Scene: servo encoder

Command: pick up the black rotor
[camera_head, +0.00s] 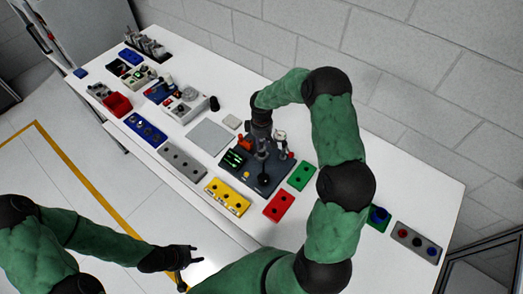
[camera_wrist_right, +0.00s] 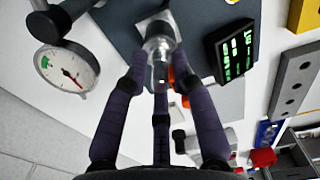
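A small black cylinder (camera_head: 214,103), which may be the black rotor, stands on the white table near the back edge, left of my right arm. My right gripper (camera_head: 262,148) points down over a dark board (camera_head: 279,181). In the right wrist view its fingers (camera_wrist_right: 159,78) are spread around the upper part of a shiny silver cylinder (camera_wrist_right: 160,45); contact is not clear. A round black part (camera_head: 264,179) is also on the board. My left gripper (camera_head: 192,256) is open and empty, in front of the table's front edge.
A dial gauge (camera_wrist_right: 66,70) stands close beside the right fingers. A display with green digits (camera_wrist_right: 233,49) is on the board. Yellow (camera_head: 228,197), red (camera_head: 279,207) and green (camera_head: 301,176) blocks lie around it. A flat grey plate (camera_head: 208,137) lies left of it.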

